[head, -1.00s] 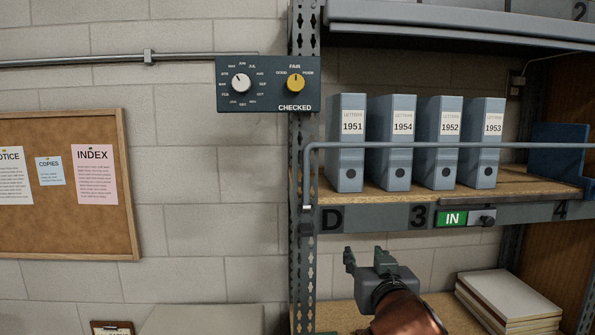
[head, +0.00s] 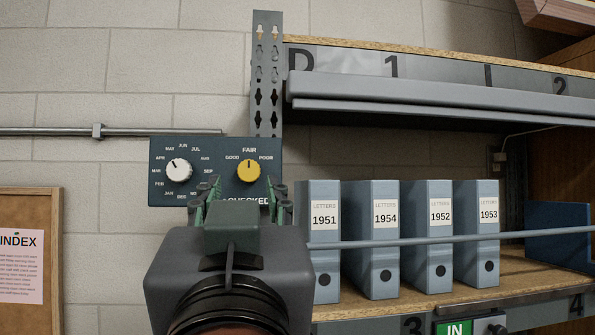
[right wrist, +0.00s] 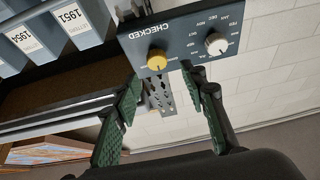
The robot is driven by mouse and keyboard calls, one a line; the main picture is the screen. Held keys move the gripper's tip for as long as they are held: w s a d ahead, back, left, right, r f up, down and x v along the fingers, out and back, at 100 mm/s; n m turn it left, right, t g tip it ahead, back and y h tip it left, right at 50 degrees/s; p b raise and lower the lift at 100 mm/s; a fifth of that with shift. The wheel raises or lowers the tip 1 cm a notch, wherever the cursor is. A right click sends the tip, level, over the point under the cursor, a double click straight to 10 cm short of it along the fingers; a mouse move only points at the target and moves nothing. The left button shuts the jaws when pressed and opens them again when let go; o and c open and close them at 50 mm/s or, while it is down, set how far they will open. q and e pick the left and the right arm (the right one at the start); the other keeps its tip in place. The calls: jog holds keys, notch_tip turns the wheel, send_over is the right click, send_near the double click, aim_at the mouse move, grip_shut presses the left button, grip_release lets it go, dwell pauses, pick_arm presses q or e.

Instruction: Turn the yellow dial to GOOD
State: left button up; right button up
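The yellow dial (head: 249,171) sits on the right of a dark panel (head: 215,150) fixed by the shelf post. GOOD is at its upper left, FAIR above and POOR at its upper right. Its pointer mark is at the top, toward FAIR. My right gripper (head: 238,190) is in front of the panel, fingers spread, just below the dial. In the right wrist view the dial (right wrist: 157,60) lies beyond the open fingertips (right wrist: 160,78), with nothing between them. Part of the word CHECKED is hidden by the gripper. My left gripper is not in view.
A white dial (head: 179,170) with month labels is left of the yellow one. A perforated post (head: 267,75) rises behind the panel. Blue binders (head: 320,270) stand on the shelf at right, behind a grey rail (head: 400,242). A wall pipe (head: 60,131) runs at left.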

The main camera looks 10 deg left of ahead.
aim_at(248, 171)
jog(key=x, duration=0.1)
jog(key=p+x, duration=0.1)
jog(key=x, duration=0.1)
jog(key=p+x, duration=0.1)
jog(key=shift+w+d+r, duration=0.15)
jog(key=shift+w+d, duration=0.1)
jog(key=shift+x, duration=0.85)
jog(key=shift+a, duration=0.15)
jog(key=c, duration=0.6)
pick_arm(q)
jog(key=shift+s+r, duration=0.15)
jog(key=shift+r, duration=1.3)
pick_arm(e)
grip_shut()
